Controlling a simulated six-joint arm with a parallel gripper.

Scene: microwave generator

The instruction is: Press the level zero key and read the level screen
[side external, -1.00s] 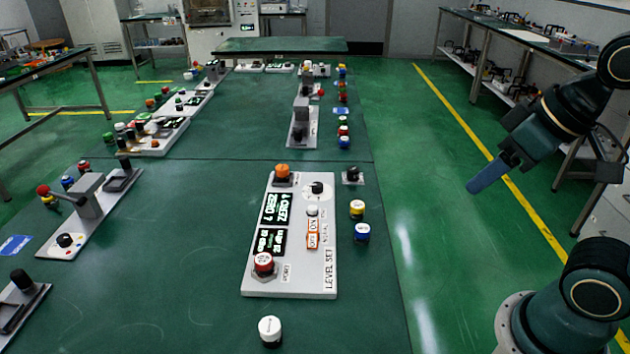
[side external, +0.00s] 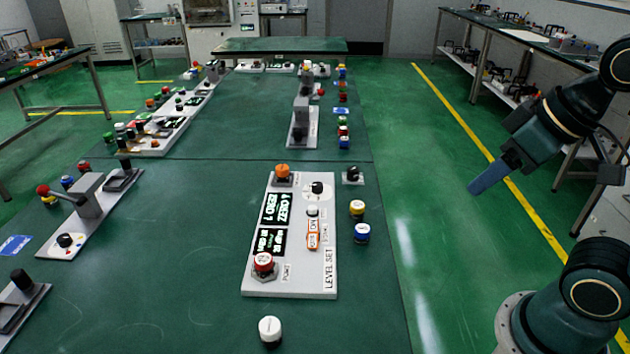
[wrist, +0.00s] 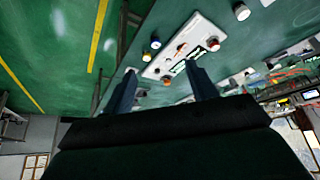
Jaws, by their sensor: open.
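The white LEVEL SET panel (side external: 305,285) lies on the green table. It carries an orange button (side external: 282,171), a red button (side external: 263,261), a black knob (side external: 317,188) and a small white button (side external: 312,211). Two dark screens, an upper one (side external: 277,208) and a lower one (side external: 270,242), show white characters too small and skewed to read surely. I cannot tell which control is the level zero key. My gripper (side external: 476,187) is open and empty, above the floor right of the table, well apart from the panel. Its two fingers show in the wrist view (wrist: 162,72), with the panel beyond.
A loose white button (side external: 270,330) stands in front of the panel. Yellow (side external: 357,209) and blue (side external: 362,233) buttons and a black knob (side external: 353,175) stand to its right. A lever panel (side external: 88,205) lies left, with bare table between. More panels stand farther back.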

